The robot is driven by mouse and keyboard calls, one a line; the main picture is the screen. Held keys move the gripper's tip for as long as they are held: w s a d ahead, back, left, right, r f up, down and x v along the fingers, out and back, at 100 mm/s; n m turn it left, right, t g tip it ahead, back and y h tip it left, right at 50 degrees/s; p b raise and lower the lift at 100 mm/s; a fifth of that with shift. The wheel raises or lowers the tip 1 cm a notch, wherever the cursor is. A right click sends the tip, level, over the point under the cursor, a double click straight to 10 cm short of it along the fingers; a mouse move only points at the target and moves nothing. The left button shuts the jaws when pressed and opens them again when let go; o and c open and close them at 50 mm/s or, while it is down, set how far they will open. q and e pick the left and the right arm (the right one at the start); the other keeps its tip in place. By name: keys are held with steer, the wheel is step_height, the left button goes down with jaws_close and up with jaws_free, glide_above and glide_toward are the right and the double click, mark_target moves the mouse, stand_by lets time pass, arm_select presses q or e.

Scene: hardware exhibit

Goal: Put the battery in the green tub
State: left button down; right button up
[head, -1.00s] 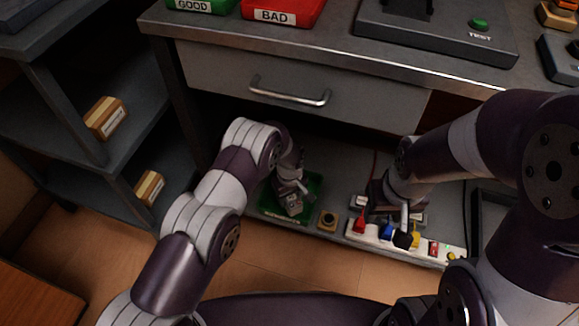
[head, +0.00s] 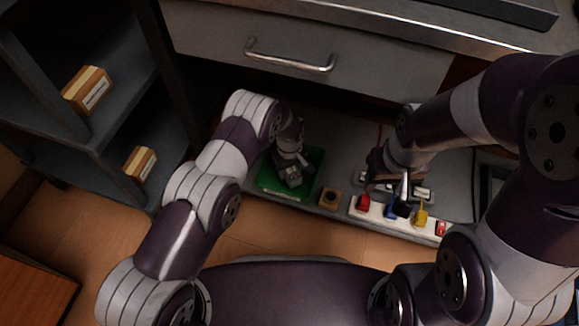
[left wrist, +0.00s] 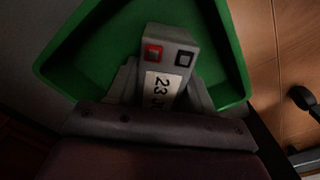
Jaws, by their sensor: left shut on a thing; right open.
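The battery (left wrist: 168,65) is a grey block with a red-ringed terminal, a dark terminal and a white label reading "23". My left gripper (head: 290,178) is shut on it, and the left wrist view shows it between the fingers. The green tub (head: 264,183) stands on the low shelf under the drawer, and its rim also shows in the left wrist view (left wrist: 62,45). The battery is over or inside the tub; I cannot tell whether it touches the floor of it. My right gripper (head: 402,190) is open by the power strip, its fingers partly hidden.
A white power strip (head: 378,217) with several coloured plugs lies along the shelf's front edge. A small tan block with a dark round top (head: 329,198) sits between tub and strip. The drawer handle (head: 290,58) juts out above. Boxes (head: 88,90) stand on the left rack.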

arm_select(q)
steer(key=shift+f+b, duration=0.45)
steer(key=shift+f, duration=0.2)
stand_by(0.5)
steer(key=shift+c, duration=2.2)
jaws_free()
steer(key=shift+o, duration=0.4)
